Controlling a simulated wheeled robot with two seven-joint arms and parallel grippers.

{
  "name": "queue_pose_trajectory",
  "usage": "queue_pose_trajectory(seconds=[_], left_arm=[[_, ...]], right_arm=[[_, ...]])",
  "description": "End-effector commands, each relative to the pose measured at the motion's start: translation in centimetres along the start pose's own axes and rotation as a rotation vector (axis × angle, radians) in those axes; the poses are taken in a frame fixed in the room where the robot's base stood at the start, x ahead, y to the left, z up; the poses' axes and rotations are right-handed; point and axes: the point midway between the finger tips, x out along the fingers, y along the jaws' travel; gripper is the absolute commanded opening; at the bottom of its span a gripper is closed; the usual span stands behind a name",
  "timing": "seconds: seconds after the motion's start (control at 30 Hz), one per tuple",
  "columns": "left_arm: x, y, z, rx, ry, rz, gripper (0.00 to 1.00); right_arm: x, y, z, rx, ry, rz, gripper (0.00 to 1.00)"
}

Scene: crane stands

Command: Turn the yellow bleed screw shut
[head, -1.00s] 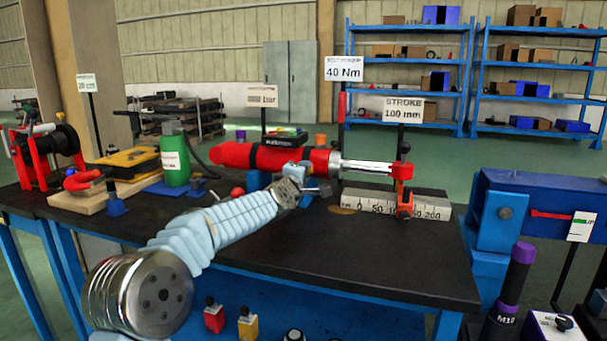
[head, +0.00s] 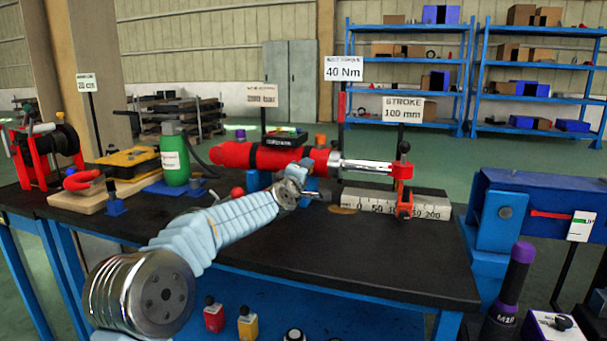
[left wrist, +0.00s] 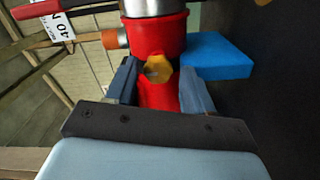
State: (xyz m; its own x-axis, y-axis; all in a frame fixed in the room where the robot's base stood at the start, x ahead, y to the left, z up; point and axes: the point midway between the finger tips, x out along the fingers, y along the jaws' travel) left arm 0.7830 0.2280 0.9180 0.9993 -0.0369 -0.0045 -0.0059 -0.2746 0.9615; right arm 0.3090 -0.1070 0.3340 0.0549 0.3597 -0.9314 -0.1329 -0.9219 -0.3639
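The yellow bleed screw (left wrist: 157,69) shows in the left wrist view, a hex head on the red cylinder (left wrist: 157,35). My left gripper (left wrist: 160,80) is open, with one finger on each side of the screw and a gap to each. I cannot tell the depth between fingertips and screw. In the head view the red cylinder (head: 232,154) lies on the bench with its silver rod to the right. My right gripper is not in view.
A blue support block (left wrist: 218,56) is beside the cylinder. A stroke scale (head: 400,206) lies under the rod. A green bottle (head: 174,158) and yellow pump (head: 130,160) stand at left on the black bench (head: 330,262). The bench's front is clear.

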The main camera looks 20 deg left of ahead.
Motion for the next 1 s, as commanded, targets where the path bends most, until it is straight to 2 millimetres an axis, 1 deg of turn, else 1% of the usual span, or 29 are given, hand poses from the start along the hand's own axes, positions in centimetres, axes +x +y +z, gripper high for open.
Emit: queue_pose_trajectory(seconds=[0.3, 0.37, 0.43, 0.57, 0.7, 0.8, 0.9, 1.0], left_arm=[[-0.1, 0.1, -0.1, -0.001, 0.003, 0.003, 0.58], [-0.4, 0.1, -0.1, -0.002, 0.003, 0.003, 0.58], [-1.2, 0.0, -0.1, -0.002, 0.003, 0.004, 0.58], [-3.9, -0.1, -0.1, -0.002, 0.003, 0.005, 0.58], [-7.5, -0.1, -0.1, -0.002, 0.002, 0.005, 0.58], [-9.8, 0.0, -0.1, -0.001, 0.003, 0.004, 0.58], [-11.7, 0.0, -0.1, -0.002, 0.002, 0.003, 0.58], [-13.0, 0.1, -0.1, -0.001, 0.002, 0.003, 0.58]], right_arm=[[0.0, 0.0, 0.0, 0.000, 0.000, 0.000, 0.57], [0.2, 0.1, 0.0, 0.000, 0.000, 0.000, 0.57], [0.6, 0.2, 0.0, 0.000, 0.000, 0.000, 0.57], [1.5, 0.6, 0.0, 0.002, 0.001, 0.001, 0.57], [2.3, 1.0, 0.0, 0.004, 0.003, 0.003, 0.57], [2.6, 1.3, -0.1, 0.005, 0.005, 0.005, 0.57], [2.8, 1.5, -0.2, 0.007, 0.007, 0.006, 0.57], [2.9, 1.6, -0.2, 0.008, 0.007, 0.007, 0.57]])
